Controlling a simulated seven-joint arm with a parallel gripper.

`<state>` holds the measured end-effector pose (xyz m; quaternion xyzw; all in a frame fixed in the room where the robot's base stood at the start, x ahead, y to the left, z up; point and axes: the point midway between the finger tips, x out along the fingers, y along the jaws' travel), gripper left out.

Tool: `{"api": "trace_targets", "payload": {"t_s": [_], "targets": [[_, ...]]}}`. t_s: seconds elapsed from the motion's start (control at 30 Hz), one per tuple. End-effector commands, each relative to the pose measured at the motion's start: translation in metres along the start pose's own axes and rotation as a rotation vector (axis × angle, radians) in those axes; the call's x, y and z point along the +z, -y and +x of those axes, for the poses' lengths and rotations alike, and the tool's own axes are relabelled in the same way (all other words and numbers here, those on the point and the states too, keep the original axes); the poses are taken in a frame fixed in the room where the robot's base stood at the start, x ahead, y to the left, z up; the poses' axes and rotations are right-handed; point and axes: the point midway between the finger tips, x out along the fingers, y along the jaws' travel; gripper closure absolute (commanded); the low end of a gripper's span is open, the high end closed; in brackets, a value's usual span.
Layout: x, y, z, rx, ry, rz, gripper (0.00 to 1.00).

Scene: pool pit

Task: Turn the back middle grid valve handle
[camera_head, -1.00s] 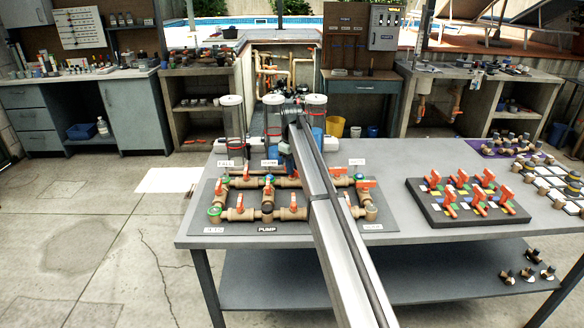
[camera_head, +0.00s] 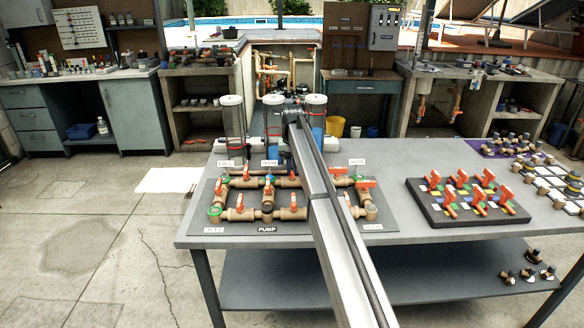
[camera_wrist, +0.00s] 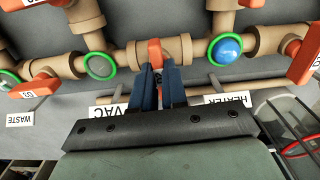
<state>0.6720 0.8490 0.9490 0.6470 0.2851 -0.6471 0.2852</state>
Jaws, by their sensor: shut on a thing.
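The back middle grid valve handle is an orange lever (camera_wrist: 154,52) on a tan pipe in the wrist view. It sits between a green-ringed grey cap on the left and a blue dome with a green ring (camera_wrist: 226,48) on the right. My gripper (camera_wrist: 161,76) has its two dark blue fingers on either side of this lever, shut on it from the label side. In the head view my arm covers part of the pipe board (camera_head: 388,218), and the fingers cannot be made out there.
Neighbouring orange handles (camera_wrist: 303,56) stand close by on the same pipes. VAC (camera_wrist: 110,110) and HEATER (camera_wrist: 228,100) labels stand near the fingers. Clear cylinders (camera_head: 232,118) rise behind the board. A black block with several orange handles (camera_head: 440,212) lies on the right of the table.

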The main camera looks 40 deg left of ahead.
Motion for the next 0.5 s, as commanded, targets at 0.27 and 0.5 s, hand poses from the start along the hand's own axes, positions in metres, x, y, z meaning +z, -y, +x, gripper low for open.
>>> {"api": "trace_targets", "payload": {"t_s": [0.27,0.5], "targets": [[-0.0003,-0.0001,-0.0005,0.000,-0.001,0.056,1.00],[-0.0004,-0.0001,-0.0005,0.000,-0.001,0.063,1.00]]}}
